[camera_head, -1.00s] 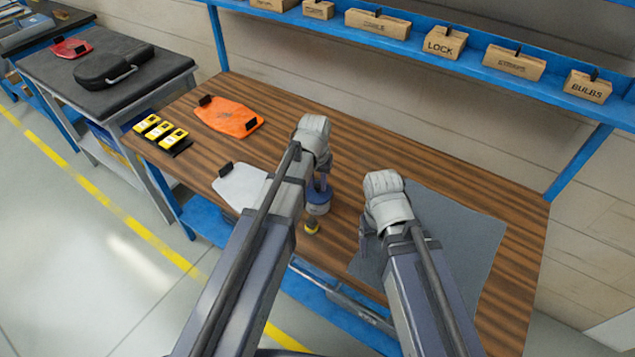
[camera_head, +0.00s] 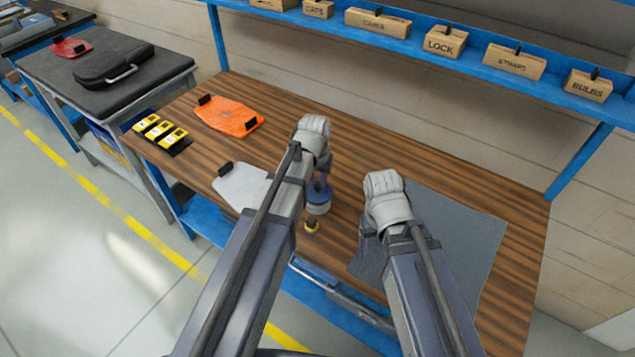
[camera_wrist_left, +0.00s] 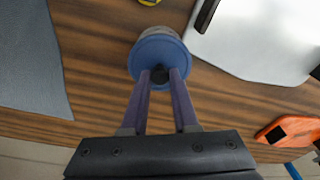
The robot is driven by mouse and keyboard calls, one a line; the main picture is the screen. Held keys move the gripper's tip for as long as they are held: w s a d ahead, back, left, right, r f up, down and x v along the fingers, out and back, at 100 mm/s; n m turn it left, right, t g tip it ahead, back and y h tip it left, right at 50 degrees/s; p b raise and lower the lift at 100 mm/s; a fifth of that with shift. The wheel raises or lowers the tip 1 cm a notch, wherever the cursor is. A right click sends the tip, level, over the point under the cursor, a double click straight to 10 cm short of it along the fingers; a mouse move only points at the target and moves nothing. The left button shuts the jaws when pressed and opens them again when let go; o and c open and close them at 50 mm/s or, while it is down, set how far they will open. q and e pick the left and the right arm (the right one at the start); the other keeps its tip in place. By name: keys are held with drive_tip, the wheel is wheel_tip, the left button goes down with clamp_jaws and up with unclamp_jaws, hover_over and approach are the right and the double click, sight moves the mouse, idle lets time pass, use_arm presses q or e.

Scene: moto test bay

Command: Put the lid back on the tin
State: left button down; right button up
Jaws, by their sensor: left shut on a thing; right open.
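My left gripper (camera_wrist_left: 160,77) is shut on the dark knob (camera_wrist_left: 160,73) of the round blue lid (camera_wrist_left: 148,57). In the head view the left fingers (camera_head: 321,184) point down at the lid (camera_head: 318,197). The pale grey tin (camera_head: 318,210) shows just under the lid, and its rim side also shows past the lid in the left wrist view (camera_wrist_left: 160,31). The lid lies over the tin and looks roughly level; I cannot tell whether it is fully seated. My right gripper (camera_head: 364,236) is open, mostly hidden by its wrist, above the grey mat.
A small yellow-and-dark object (camera_head: 311,227) stands in front of the tin. A white board (camera_head: 240,187) lies left, an orange board (camera_head: 228,118) further back. The grey mat (camera_head: 455,235) covers the right side. A blue shelf (camera_head: 470,62) with labelled boxes runs behind.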

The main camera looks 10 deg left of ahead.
idle(0.3)
use_arm(q)
drive_tip(key=shift+c, duration=0.6)
unclamp_jaws()
drive_tip(key=shift+r, duration=0.1)
drive_tip(key=shift+r+p, duration=3.4)
drive_tip(key=shift+p, duration=0.15)
clamp_jaws()
